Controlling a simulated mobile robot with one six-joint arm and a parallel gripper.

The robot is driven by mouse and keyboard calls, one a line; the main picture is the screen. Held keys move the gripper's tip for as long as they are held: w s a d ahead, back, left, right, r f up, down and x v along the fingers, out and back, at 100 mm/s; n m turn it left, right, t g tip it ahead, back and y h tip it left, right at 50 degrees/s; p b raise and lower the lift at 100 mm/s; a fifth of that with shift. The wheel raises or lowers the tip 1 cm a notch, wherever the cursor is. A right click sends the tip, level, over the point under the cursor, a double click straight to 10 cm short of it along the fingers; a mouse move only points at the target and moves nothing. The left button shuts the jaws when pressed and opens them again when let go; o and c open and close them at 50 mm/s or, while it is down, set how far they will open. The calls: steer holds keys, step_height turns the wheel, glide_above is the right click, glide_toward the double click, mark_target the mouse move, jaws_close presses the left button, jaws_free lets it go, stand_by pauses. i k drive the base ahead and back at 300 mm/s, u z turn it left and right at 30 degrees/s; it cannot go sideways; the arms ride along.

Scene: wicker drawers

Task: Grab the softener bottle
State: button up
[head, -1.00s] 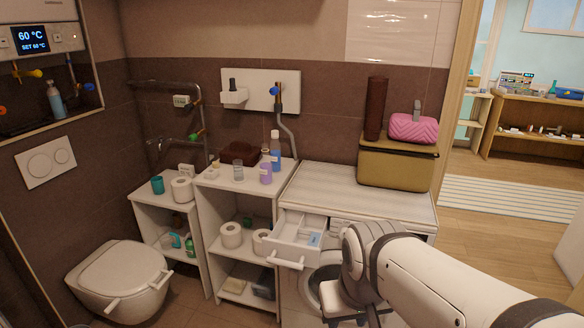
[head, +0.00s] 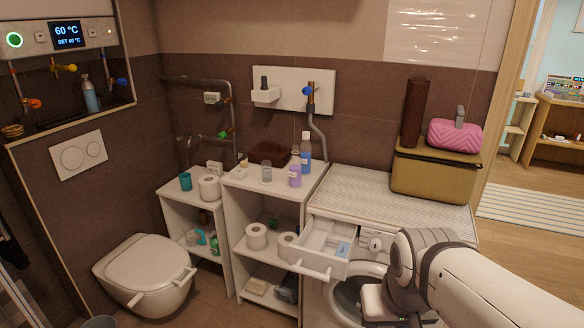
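A purple bottle (head: 295,175) and a taller blue bottle (head: 306,152) with a white cap stand upright on top of the white shelf unit (head: 240,183). I cannot read their labels, so I cannot tell which is the softener. My gripper (head: 378,302) is low in front of the washing machine, at the bottom right of the head view. It is well below and to the right of the bottles and touches neither. Its fingers are not clear to see, and nothing shows held in it.
The washing machine's detergent drawer (head: 325,250) is pulled out beside my arm. A clear cup (head: 267,173) and a brown basket (head: 268,152) stand near the bottles. A tan box (head: 430,175) sits on the machine's right side. The machine top's left part is clear.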

mark_target(294, 162)
steer(key=i, duration=1.35)
steer(key=z, duration=0.05)
